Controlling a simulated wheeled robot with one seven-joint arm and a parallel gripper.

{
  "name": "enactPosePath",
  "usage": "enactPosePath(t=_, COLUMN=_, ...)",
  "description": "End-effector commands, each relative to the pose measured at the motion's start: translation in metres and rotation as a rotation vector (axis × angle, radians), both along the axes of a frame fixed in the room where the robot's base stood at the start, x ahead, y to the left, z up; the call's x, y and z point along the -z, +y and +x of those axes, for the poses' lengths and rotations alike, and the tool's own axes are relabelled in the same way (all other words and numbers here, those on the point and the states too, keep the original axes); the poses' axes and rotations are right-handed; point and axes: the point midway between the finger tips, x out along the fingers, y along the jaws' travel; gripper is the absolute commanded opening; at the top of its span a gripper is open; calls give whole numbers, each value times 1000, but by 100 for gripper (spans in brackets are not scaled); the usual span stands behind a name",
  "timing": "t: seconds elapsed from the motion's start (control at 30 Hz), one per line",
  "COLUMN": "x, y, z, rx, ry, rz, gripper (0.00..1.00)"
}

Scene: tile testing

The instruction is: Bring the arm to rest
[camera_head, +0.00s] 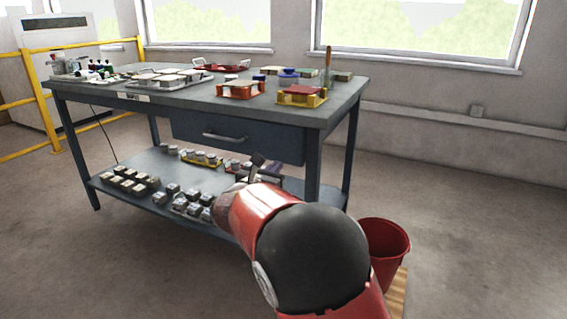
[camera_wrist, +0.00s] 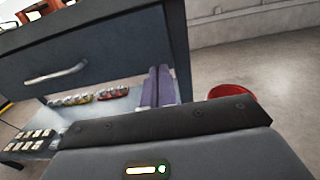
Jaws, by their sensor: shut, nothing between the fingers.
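My red arm with its black joint reaches forward from the lower right in the head view. My gripper (camera_head: 257,160) is at its far end, in front of the workbench (camera_head: 335,112), below the drawer and near the lower shelf. The forearm hides part of it. In the wrist view the dark gripper body fills the bottom. The gripper is shut and nothing shows in it.
The bench top carries tile trays and bottles. Its drawer (camera_head: 225,137) is closed. The lower shelf (camera_head: 130,203) holds several small blocks and jars. A red bucket (camera_head: 385,243) stands right of my arm. A yellow railing (camera_head: 38,85) stands left. Floor at right is clear.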

Motion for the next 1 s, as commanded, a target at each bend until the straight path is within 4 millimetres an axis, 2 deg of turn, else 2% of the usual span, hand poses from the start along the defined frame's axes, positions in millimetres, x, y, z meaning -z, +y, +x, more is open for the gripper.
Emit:
enactPosePath(t=0.17, x=0, y=7, z=-18, rx=1, ry=0, rz=3, gripper=0)
enactPosePath(t=0.27, x=-2, y=-4, z=-23, rx=26, ry=5, rz=39, gripper=0)
enactPosePath(t=0.37, x=-5, y=-43, z=-34, rx=107, ry=18, rz=169, gripper=0)
enactPosePath(t=0.47, x=-7, y=-104, z=-59, rx=251, ry=30, rz=405, gripper=0)
enactPosePath(t=0.5, x=-5, y=-131, z=-75, rx=323, ry=30, rz=523, gripper=0)
enactPosePath(t=0.57, x=-2, y=-167, z=-104, rx=439, ry=20, rz=712, gripper=0)
enactPosePath(t=0.6, x=2, y=-188, z=-125, rx=516, ry=9, rz=838, gripper=0)
enactPosePath(t=0.67, x=8, y=-213, z=-158, rx=628, ry=-15, rz=1025, gripper=0)
enactPosePath(t=0.7, x=13, y=-225, z=-181, rx=704, ry=-38, rz=1149, gripper=0)
enactPosePath(t=0.83, x=28, y=-247, z=-253, rx=939, ry=-134, rz=1540, gripper=0)
enactPosePath(t=0.9, x=36, y=-249, z=-290, rx=1063, ry=-200, rz=1743, gripper=0)
enactPosePath(t=1.0, x=46, y=-242, z=-334, rx=1218, ry=-300, rz=2010, gripper=0)
